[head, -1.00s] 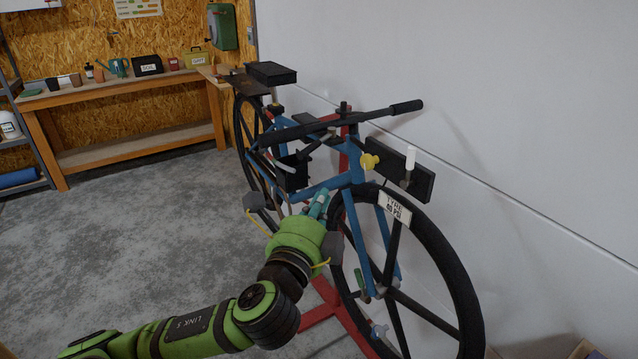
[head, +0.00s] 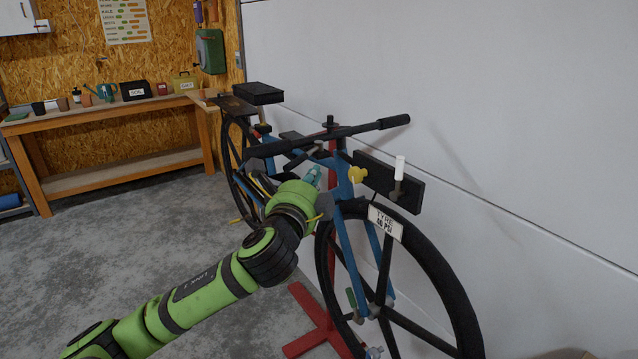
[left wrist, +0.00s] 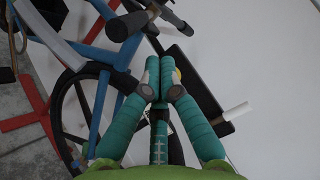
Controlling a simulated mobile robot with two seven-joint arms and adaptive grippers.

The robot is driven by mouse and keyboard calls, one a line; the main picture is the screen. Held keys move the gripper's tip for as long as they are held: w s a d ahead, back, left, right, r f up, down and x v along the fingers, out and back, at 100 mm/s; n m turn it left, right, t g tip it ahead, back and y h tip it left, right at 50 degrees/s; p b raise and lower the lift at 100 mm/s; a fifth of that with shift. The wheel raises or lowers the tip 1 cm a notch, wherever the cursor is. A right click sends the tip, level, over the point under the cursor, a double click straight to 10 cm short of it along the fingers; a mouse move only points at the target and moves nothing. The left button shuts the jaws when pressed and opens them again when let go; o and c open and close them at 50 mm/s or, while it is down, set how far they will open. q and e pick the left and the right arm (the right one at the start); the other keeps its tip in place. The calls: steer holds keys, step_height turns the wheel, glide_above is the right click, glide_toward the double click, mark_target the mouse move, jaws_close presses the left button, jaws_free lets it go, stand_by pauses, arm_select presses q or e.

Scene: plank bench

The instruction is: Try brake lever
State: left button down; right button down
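The blue bicycle (head: 343,226) stands along the wall with its black handlebar (head: 350,131) crossing its top. A short dark bar (head: 298,160) below the handlebar may be the brake lever; a dark lever-like piece (left wrist: 172,17) also shows at the top of the left wrist view. My left gripper (head: 314,172) is just below the handlebar, in front of the frame. In the left wrist view its teal fingers (left wrist: 159,78) meet at the tips, with nothing visible between them. Contact with the bicycle cannot be told. My right gripper is not in view.
A red stand (head: 318,325) supports the bicycle. A yellow knob (head: 358,175) and a black wall shelf with a white cylinder (head: 400,167) are close on the right. A wooden bench (head: 110,112) stands at the back left. The grey floor (head: 130,250) between is clear.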

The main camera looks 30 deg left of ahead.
arm_select(q)
steer(key=shift+s+a+r, duration=0.15)
steer(key=shift+a+r, duration=0.05)
steer(key=shift+a, duration=0.65)
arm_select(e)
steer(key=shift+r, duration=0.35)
arm_select(q)
steer(key=shift+d, duration=0.1)
steer(key=shift+a+h, duration=0.2)
steer(key=shift+h, duration=0.1)
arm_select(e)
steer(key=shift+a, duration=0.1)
arm_select(q)
steer(key=shift+a+m+h, duration=0.45)
steer(key=shift+m+h, duration=0.05)
steer(key=shift+m, duration=0.1)
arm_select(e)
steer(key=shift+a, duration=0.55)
